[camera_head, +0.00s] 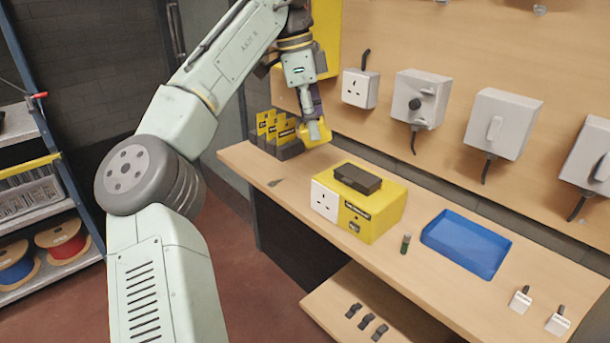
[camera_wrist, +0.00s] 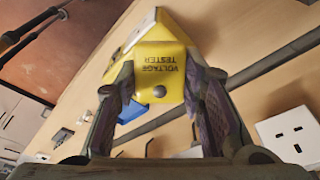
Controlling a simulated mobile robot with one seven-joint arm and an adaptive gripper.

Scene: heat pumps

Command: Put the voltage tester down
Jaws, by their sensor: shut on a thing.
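The voltage tester (camera_wrist: 158,62) is yellow, with its name in dark print and a dark round button. In the wrist view it sits between the two fingers of my gripper (camera_wrist: 160,90), which is shut on it. In the head view my gripper (camera_head: 316,118) points down over the far left end of the wooden workbench (camera_head: 400,288). The yellow tester (camera_head: 322,135) shows at its fingertips, partly hidden by them. It is close to the bench top; I cannot tell whether it touches.
Dark stands with yellow labels (camera_head: 268,130) are just left of my gripper. A yellow box with a socket (camera_head: 378,220), a dark block (camera_head: 358,178) on top, stands nearer. A blue tray (camera_head: 467,243) lies to its right. Wall-mounted boxes (camera_head: 420,98) line the board behind.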

